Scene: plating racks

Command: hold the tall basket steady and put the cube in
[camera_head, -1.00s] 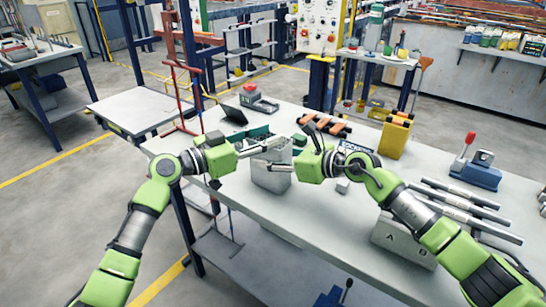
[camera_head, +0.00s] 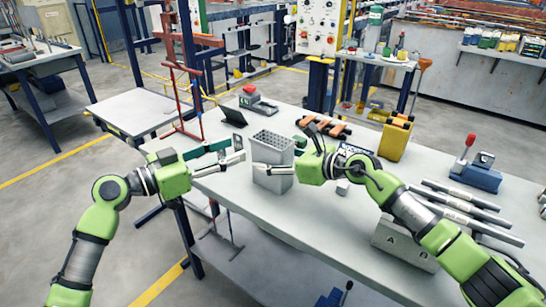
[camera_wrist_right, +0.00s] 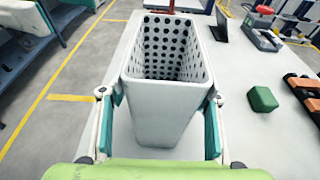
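The tall basket (camera_head: 272,160) is a pale grey, upright bin with perforated walls, standing on the table near its left edge. It fills the middle of the right wrist view (camera_wrist_right: 165,105) and looks empty inside as far as I see. A small grey cube (camera_head: 343,187) lies on the table below my right wrist. A green block (camera_wrist_right: 262,98) lies right of the basket.
Orange-and-black parts (camera_head: 325,127) and a yellow container (camera_head: 395,140) stand behind. A dark tablet (camera_head: 233,117) stands at the back left. The front middle tabletop is clear.

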